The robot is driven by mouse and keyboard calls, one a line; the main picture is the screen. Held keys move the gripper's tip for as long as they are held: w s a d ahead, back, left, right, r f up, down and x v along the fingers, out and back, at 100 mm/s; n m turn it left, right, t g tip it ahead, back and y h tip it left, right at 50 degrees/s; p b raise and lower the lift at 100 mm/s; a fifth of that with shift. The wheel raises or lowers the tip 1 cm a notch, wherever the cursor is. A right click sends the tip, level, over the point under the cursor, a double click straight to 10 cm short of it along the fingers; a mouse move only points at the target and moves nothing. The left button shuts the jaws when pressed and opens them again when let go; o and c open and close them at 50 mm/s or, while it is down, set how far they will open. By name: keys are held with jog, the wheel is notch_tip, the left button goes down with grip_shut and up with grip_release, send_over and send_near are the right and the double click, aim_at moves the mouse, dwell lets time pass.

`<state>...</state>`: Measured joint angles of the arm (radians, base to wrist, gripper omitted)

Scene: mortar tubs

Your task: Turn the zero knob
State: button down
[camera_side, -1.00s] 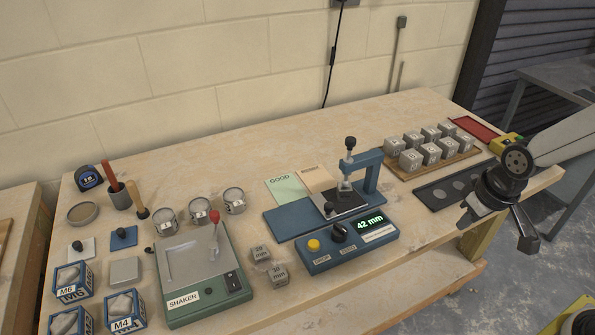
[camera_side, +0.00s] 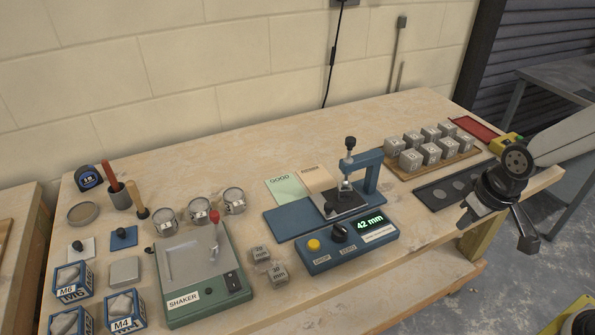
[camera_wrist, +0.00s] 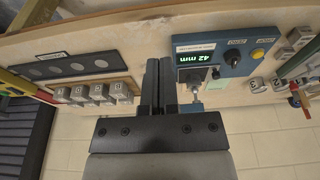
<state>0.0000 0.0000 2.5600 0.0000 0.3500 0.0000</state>
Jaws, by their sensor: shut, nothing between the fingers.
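The zero knob (camera_side: 339,232) is a black knob on the front panel of a blue tester (camera_side: 350,247), between a yellow button (camera_side: 314,245) and a green display reading 42 mm (camera_side: 369,220). In the wrist view the knob (camera_wrist: 235,60) sits right of the fingers, on the blue housing. My gripper (camera_side: 527,240) hangs at the right front, beyond the table edge and well apart from the knob. In the wrist view its two fingers (camera_wrist: 159,62) are together, with nothing between them.
The tester's blue arch and plunger (camera_side: 350,165) rise behind the panel. A black tray (camera_side: 430,200) and a board of grey cubes (camera_side: 415,172) lie between tester and gripper. Two loose cubes (camera_side: 278,275) and a green shaker (camera_side: 205,300) stand left of the tester.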

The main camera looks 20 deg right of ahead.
dwell(0.3)
jog(key=c, duration=0.7)
grip_release()
jog(key=shift+w, duration=0.1)
jog(key=o, duration=0.3)
jog(key=shift+w+a, duration=0.1)
jog(key=shift+w, duration=0.1)
jog(key=shift+o, duration=1.3)
jog(key=shift+w+a, duration=0.1)
jog(key=shift+w, duration=0.25)
jog(key=m+g+y, duration=0.2)
jog(key=m+g, duration=0.4)
send_near(340, 226)
notch_tip(340, 226, down, 2)
jog(key=shift+s+f+g, duration=0.15)
jog(key=shift+f+g, duration=0.1)
jog(key=shift+g, duration=0.05)
jog(key=shift+f, duration=0.15)
jog(key=shift+x, duration=3.75)
